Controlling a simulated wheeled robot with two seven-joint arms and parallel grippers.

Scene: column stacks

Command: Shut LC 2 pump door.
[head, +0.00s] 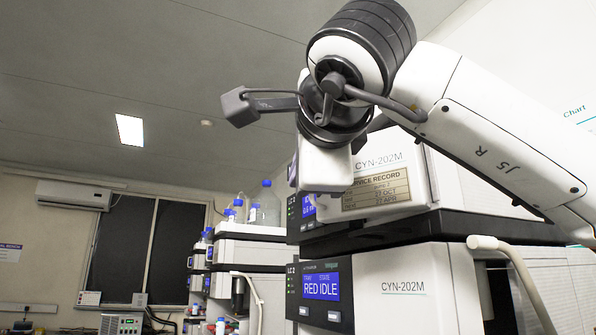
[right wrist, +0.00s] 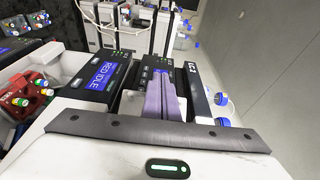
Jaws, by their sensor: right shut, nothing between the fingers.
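The LC 2 stack stands right of centre in the head view, its LC 2 label (head: 293,270) beside a blue display (head: 321,286) reading RED IDLE. An LC 2 label (right wrist: 193,69) also shows on a dark panel in the right wrist view, just right of my fingers. My right gripper (right wrist: 164,76) is shut and empty, its fingers in front of the dark panels. In the head view my right arm hangs before the upper module (head: 375,185) and hides part of its display. I cannot clearly make out the pump door or its angle. My left gripper is not in view.
Red and green fittings (right wrist: 20,98) sit at the left of the right wrist view. Blue-capped bottles (head: 266,203) stand on another stack (head: 247,240) behind. A white curved handle or tube (head: 510,262) is at lower right.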

